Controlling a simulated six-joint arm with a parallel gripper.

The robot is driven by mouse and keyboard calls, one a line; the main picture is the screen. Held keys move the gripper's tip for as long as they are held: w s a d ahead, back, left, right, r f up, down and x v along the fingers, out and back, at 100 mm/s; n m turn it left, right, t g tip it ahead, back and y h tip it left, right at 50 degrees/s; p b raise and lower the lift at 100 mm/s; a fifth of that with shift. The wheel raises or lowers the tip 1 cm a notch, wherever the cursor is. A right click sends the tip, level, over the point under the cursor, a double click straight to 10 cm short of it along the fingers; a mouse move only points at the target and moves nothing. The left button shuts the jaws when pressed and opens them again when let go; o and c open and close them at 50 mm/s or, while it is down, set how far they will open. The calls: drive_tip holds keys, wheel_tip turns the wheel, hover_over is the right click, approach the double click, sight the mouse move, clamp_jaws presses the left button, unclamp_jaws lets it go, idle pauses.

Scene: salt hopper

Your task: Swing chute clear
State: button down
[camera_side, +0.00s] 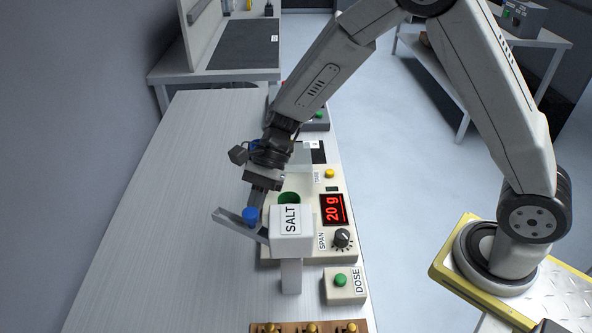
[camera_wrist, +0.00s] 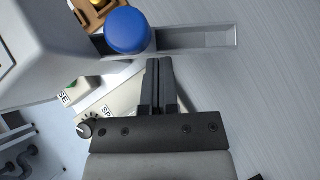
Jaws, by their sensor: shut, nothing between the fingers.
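The grey chute (camera_side: 232,222) sticks out to the left from under the white SALT hopper (camera_side: 291,222). A blue knob (camera_side: 250,216) stands on the chute. In the wrist view the chute (camera_wrist: 205,37) is an open trough running right from the blue knob (camera_wrist: 127,31). My gripper (camera_side: 255,207) is shut and empty, its fingertips close to the knob in the side view. In the wrist view the fingertips of my gripper (camera_wrist: 159,62) point at the chute's near side, just right of the knob. I cannot tell whether they touch it.
A DOSE box (camera_side: 346,284) with a green button stands at front right. A wooden rack (camera_side: 292,328) lies at the front edge. The bench's left side is clear.

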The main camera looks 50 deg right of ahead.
sight(238, 229)
drive_tip(key=a+n+g, duration=0.2)
drive_tip(key=shift+a+n+h, duration=0.35)
drive_tip(key=shift+n+h, duration=0.05)
drive_tip(key=shift+s+a+n+g+h, duration=0.25)
drive_tip(key=shift+a+n+g+h, duration=0.2)
drive_tip(key=shift+a+n, duration=0.3)
drive_tip(key=shift+s+a+n+g+h, duration=0.3)
drive_tip(key=shift+a+n+g, duration=0.25)
drive_tip(key=shift+n, duration=0.3)
drive_tip(key=shift+w+d, duration=0.1)
drive_tip(key=shift+w+d, duration=0.35)
drive_tip(key=shift+w, duration=0.05)
drive_tip(key=d+f+v, duration=0.1)
drive_tip(key=v, duration=1.1)
drive_tip(key=shift+w, duration=0.4)
drive_tip(key=shift+d+f, duration=0.1)
drive_tip(key=shift+f, duration=0.05)
